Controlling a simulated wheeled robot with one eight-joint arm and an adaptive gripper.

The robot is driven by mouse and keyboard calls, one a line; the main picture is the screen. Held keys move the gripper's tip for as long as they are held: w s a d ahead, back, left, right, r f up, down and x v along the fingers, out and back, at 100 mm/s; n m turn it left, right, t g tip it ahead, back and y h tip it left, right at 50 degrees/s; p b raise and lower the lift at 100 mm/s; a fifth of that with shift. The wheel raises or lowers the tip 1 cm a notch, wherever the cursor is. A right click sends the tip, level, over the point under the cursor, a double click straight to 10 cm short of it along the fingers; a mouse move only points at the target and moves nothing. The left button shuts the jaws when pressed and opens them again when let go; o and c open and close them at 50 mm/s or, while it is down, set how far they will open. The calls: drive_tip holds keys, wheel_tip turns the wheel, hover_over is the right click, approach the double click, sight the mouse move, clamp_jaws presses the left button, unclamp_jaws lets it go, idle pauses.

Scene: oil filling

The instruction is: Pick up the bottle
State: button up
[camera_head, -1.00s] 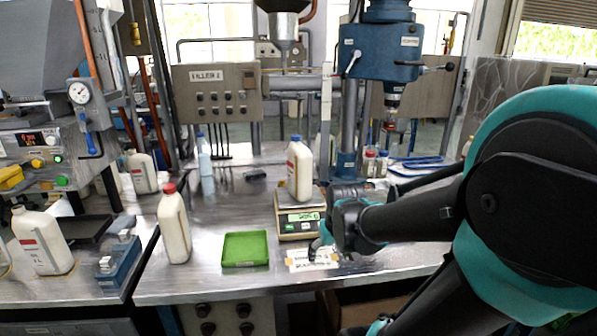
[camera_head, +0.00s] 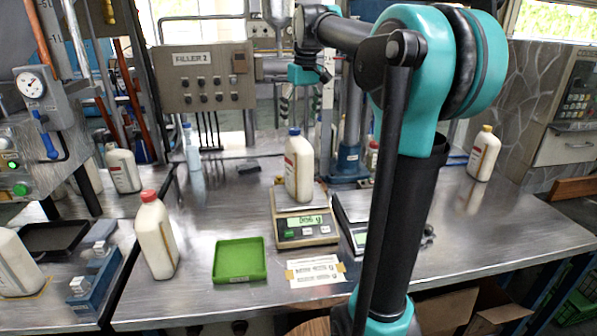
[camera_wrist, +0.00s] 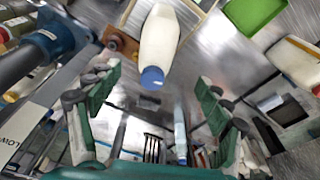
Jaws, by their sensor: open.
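A cream bottle with a blue cap (camera_head: 298,168) stands upright on a weighing scale (camera_head: 303,231). In the wrist view the same bottle (camera_wrist: 160,38) appears upside down, its blue cap pointing toward my gripper. My gripper (camera_wrist: 158,78) is open and empty. Its two fingers are spread wide to either side of the capped end in that picture and look apart from the bottle. In the head view my gripper (camera_head: 306,98) hangs above the bottle, with its fingertips partly hard to make out against the machinery.
A red-capped bottle (camera_head: 155,240) and a green tray (camera_head: 239,262) stand left of the scale. A yellow-capped bottle (camera_head: 484,155) stands at the right. A second scale (camera_head: 350,222) is partly hidden by my arm. A filler control box (camera_head: 207,80) stands behind.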

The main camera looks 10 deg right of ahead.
sight(298, 140)
drive_tip(key=f, duration=0.3)
drive_tip(key=w+f, duration=0.1)
drive_tip(key=f, duration=0.6)
drive_tip(key=shift+w+a, duration=0.15)
drive_tip(key=shift+a, duration=0.1)
drive_tip(key=shift+w+d+f, duration=0.1)
drive_tip(key=shift+f, duration=1.25)
drive_tip(key=shift+w+d+f, duration=0.1)
drive_tip(key=shift+f, duration=1.25)
drive_tip(key=shift+c, duration=0.5)
